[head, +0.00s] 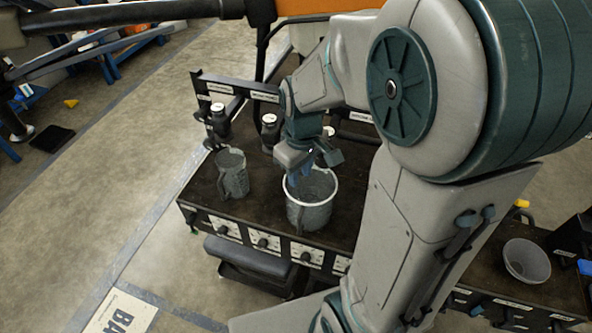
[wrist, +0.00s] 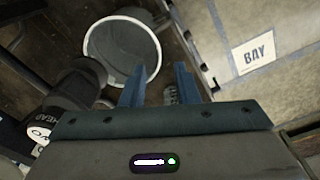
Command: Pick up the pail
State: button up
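The pail (head: 309,217) is a grey, open-topped vessel with a pale rim, upright on the dark bench top. It also shows in the wrist view (wrist: 108,53), at upper left. My gripper (head: 302,172) points down over the pail's far rim in the head view. In the wrist view my gripper (wrist: 160,72) is open, its two blue fingers apart. The left finger overlaps the pail's rim and the right finger lies outside it. I cannot tell whether either finger touches the pail.
A grey jug (head: 233,174) stands left of the pail. Black bottles with white caps (head: 217,120) stand behind, by a rail. A pale bowl (head: 526,262) sits on the right-hand bench. Open floor (head: 140,190) lies left of the bench.

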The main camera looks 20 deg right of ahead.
aim_at(298, 206)
jog(key=shift+n+g, duration=0.3)
jog(key=shift+n, duration=0.4)
jog(key=shift+w+d+f+b, duration=0.1)
jog(key=shift+w+f+b, duration=0.25)
jog(key=shift+f, duration=2.55)
jog(key=shift+w+f+b, duration=0.1)
jog(key=shift+w+f, duration=0.35)
jog(key=shift+f, duration=2.45)
jog(key=shift+w+d+f+b, duration=0.1)
jog(key=shift+w+f+b, duration=0.25)
jog(key=shift+f, duration=2.55)
grip_shut()
